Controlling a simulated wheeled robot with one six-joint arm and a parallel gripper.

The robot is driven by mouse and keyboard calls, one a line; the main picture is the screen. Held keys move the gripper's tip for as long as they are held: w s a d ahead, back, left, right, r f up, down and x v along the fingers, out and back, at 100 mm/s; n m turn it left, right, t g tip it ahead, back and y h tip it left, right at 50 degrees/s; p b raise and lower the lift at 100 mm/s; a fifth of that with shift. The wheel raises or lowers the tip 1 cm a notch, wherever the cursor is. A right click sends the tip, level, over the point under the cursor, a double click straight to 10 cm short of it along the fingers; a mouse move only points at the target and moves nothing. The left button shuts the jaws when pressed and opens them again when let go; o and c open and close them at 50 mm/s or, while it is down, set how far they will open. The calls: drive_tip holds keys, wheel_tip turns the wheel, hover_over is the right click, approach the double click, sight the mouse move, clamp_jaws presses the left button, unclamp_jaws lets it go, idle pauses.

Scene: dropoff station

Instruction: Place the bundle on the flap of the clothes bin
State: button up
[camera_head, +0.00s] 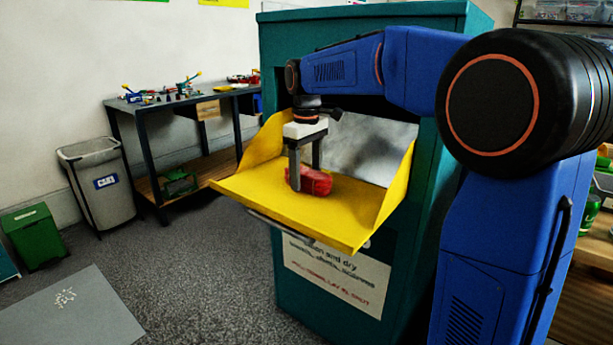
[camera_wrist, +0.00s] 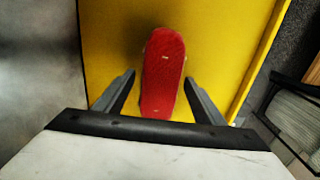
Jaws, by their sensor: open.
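The clothes bin (camera_head: 345,25) is a tall teal box with its yellow flap (camera_head: 265,202) folded down and open. The red bundle (camera_head: 318,181) lies on the flap; it also shows in the wrist view (camera_wrist: 163,75), lying on the yellow surface (camera_wrist: 115,40). My gripper (camera_head: 304,182) points down over the flap at the bundle. In the wrist view my gripper (camera_wrist: 160,85) is open, with a finger on each side of the bundle's near end and gaps between. In the head view one finger hides part of the bundle.
A grey waste bin (camera_head: 98,180) and a small green bin (camera_head: 33,235) stand at the left. A dark workbench (camera_head: 150,110) with tools is behind. The flap has raised yellow side walls. Shelves with goods are at the right edge.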

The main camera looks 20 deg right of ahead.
sight(307, 171)
wheel_tip(307, 171, up, 12)
drive_tip(key=shift+f, duration=0.2)
idle(0.4)
